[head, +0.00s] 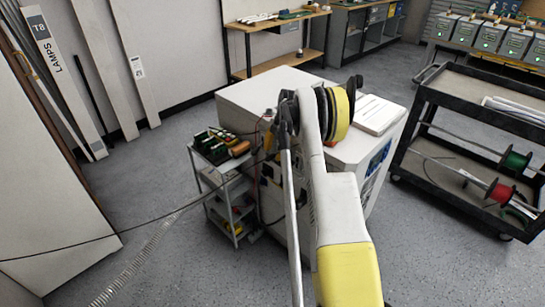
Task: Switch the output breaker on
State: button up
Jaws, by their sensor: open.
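A large white cabinet (255,97) stands in the middle of the head view, perhaps the transformer unit. Its right face carries a small blue panel (378,158). I cannot make out the output breaker or its position; much of the cabinet's near side is hidden behind my arm. My arm reaches forward over the cabinet, with its yellow and black joint above the cabinet's near part. My gripper cannot be made out past the arm links.
A small grey shelf cart (236,205) with parts on top stands left of the cabinet. A black cart (447,80) with cable spools stands at right. Workbenches line the back. A dark cable (130,230) crosses at left. Bare floor shows at front left and lower right.

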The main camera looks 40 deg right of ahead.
jog(key=v, duration=0.9)
jog(key=shift+r, duration=0.15)
